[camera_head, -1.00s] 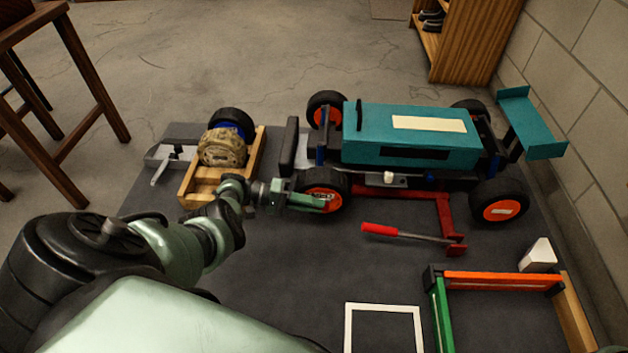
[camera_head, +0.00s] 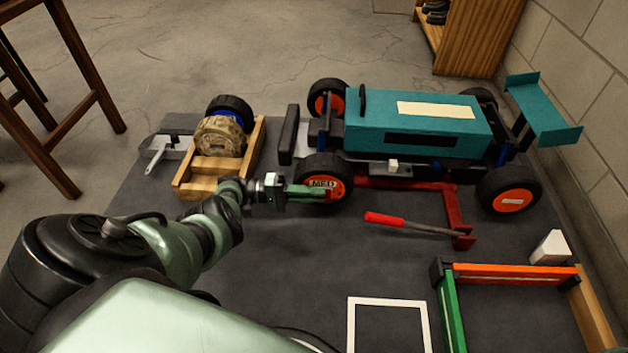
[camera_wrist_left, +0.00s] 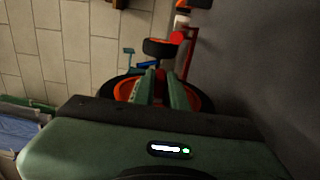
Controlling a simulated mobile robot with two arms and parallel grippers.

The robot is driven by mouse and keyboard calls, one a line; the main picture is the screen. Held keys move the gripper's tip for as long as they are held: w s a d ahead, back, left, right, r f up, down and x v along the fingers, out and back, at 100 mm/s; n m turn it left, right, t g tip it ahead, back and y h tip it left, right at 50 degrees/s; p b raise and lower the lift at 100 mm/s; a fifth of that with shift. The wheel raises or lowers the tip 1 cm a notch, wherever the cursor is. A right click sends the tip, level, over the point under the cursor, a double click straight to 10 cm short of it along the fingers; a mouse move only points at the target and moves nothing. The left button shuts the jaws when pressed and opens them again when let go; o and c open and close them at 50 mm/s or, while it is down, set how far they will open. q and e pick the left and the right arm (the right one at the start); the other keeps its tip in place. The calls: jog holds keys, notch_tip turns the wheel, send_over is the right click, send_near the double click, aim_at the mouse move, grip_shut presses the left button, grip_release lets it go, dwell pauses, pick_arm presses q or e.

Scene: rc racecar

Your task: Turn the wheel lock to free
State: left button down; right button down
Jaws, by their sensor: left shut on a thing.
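The teal racecar (camera_head: 415,124) stands on the dark mat, and its near left wheel (camera_head: 343,168) has an orange hub with a pale lettered label. My left gripper (camera_head: 326,193) reaches in from the left at this hub. Its fingers are shut on a small red piece at the hub face, which looks like the wheel lock; the fingers cover most of it. In the left wrist view the two green fingers (camera_wrist_left: 162,85) point at the orange hub, with a bit of red (camera_wrist_left: 161,74) between their tips. My right gripper is not in view.
A red-handled tool (camera_head: 410,223) lies near a red bar frame (camera_head: 463,215). A wooden cradle (camera_head: 208,180) holds a spare wheel at left. A white square outline (camera_head: 388,302) and a green-orange frame (camera_head: 515,270) lie in front. Bare mat lies between.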

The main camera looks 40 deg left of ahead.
pick_arm(q)
jog(key=c, duration=1.4)
grip_release()
jog(key=shift+c, duration=0.2)
jog(key=b+v, duration=0.2)
jog(key=v, duration=0.5)
jog(key=shift+s+a, duration=0.2)
jog(key=shift+a, duration=0.15)
